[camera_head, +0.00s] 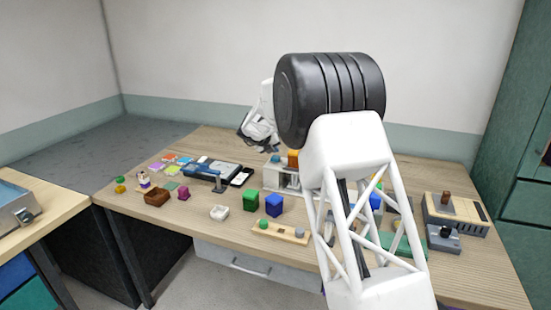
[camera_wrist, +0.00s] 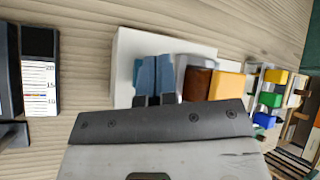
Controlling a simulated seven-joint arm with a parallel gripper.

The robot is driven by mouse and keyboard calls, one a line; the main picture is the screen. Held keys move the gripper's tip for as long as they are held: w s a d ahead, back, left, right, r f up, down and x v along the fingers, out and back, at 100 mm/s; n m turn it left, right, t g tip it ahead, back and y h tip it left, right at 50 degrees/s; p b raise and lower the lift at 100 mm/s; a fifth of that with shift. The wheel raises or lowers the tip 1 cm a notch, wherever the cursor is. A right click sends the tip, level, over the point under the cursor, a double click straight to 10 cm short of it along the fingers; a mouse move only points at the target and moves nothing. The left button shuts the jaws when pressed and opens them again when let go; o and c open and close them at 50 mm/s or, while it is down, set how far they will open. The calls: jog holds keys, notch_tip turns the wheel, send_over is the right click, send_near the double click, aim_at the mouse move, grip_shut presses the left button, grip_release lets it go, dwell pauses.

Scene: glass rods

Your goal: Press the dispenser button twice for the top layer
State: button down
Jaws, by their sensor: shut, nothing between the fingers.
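My gripper (camera_wrist: 154,62) shows in the wrist view as two blue-grey fingers side by side, shut and empty. They lie in front of a white box-like unit (camera_wrist: 125,55); I cannot tell whether they touch it. A brown piece (camera_wrist: 200,82) and an orange piece (camera_wrist: 228,86) are just right of the fingers. In the head view a white unit (camera_head: 287,181) with an orange block (camera_head: 293,158) stands below and right of my gripper's housing, partly hidden by my arm. I cannot make out which part is the dispenser button.
A black device (camera_head: 215,170) lies to the left. A wooden-topped box (camera_head: 455,212) and a grey box with a black knob (camera_head: 443,237) are at the right.

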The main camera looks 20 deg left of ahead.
aim_at(274, 156)
jog(key=shift+f, duration=1.2)
dwell(1.4)
jog(key=shift+r, duration=1.15)
jog(key=shift+r, duration=0.1)
jog(key=shift+r, duration=2.45)
dwell(1.2)
